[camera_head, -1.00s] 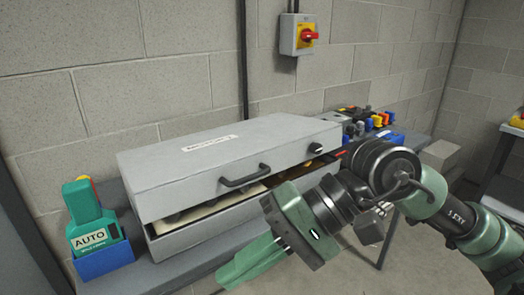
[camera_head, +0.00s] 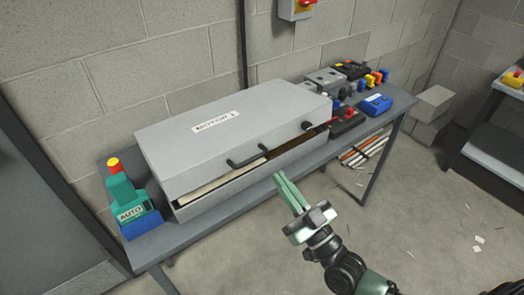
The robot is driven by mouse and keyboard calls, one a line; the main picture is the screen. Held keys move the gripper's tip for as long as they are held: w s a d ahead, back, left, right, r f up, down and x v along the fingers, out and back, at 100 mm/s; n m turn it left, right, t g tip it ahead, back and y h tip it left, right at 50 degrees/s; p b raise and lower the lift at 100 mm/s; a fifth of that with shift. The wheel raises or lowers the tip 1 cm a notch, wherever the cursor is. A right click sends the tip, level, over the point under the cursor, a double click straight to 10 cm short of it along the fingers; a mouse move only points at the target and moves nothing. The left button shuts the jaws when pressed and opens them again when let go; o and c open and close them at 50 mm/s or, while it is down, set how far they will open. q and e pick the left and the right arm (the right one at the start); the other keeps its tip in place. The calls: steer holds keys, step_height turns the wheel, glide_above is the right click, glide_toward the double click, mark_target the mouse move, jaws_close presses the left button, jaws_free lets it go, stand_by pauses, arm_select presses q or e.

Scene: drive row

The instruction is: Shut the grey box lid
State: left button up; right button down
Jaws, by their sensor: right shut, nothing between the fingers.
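The grey box (camera_head: 190,209) sits on a long grey bench. Its grey lid (camera_head: 215,125), with a white label and a dark handle (camera_head: 248,160) on the front, is tilted slightly open. A narrow gap along the front shows a pale strip and a dark inside. A dark latch (camera_head: 307,125) is on the lid's front, right of the handle. My right gripper (camera_head: 279,178) is shut and empty, with green fingers pointing up toward the box front. It appears in front of the box, apart from the lid. My left gripper is out of view.
A green AUTO device (camera_head: 128,198) in a blue holder stands left of the box. Red, blue and dark devices (camera_head: 345,121) stand close to the box's right on the bench (camera_head: 225,212). A wall switch (camera_head: 297,8) hangs above. The floor in front is open.

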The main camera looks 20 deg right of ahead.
step_height(320, 180, up, 4)
steer(key=p, duration=0.3)
glide_above(259, 157)
steer(key=s, duration=0.2)
steer(key=f, duration=0.3)
steer(key=shift+s+a+f, duration=0.1)
steer(key=shift+a+f, duration=0.15)
steer(key=shift+a, duration=0.1)
steer(key=shift+f, duration=0.55)
step_height(259, 157, down, 6)
steer(key=s+t+b, duration=0.1)
steer(key=t+b, duration=0.1)
steer(key=b, duration=0.8)
steer(key=shift+s+d+f+y, duration=0.2)
steer(key=shift+y, duration=0.2)
